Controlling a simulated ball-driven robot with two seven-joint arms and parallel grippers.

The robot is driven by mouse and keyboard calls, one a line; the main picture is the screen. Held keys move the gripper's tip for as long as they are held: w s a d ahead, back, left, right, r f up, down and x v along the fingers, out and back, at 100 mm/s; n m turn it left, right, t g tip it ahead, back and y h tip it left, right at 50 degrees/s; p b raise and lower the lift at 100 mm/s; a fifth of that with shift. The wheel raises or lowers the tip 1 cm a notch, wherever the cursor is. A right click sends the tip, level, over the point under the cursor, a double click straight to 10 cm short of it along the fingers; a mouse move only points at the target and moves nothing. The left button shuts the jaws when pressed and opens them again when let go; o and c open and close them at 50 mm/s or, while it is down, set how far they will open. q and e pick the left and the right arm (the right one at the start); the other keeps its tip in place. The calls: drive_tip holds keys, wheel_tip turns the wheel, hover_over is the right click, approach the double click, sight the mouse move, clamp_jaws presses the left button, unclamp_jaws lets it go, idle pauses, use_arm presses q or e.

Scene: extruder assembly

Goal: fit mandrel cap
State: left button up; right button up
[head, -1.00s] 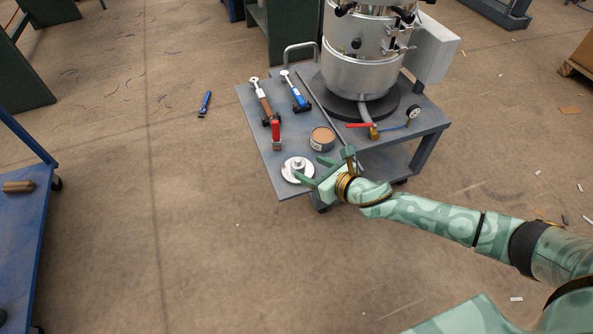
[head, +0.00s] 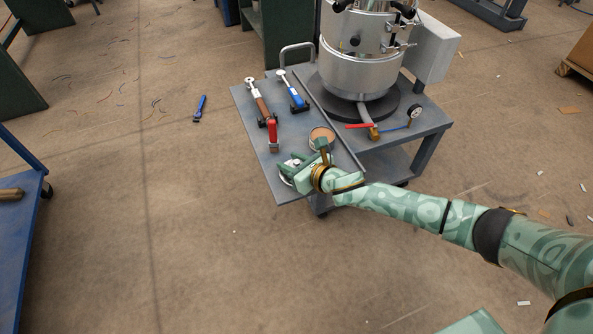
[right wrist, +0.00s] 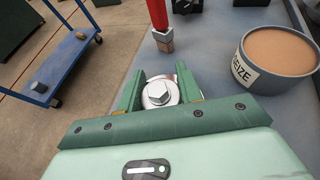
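The mandrel cap, a silver disc with a raised hex boss, lies on the near corner of the grey cart; its rim (head: 286,181) shows partly in the head view, the rest hidden by my right gripper. In the right wrist view the cap (right wrist: 158,92) sits between the two green fingers. My right gripper (head: 291,171) is open over the cap, with a finger on each side and visible gaps beside the hex boss. Whether a finger touches the disc's rim I cannot tell. My left gripper is not in view.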

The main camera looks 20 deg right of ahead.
sight(293, 161)
clamp_jaws()
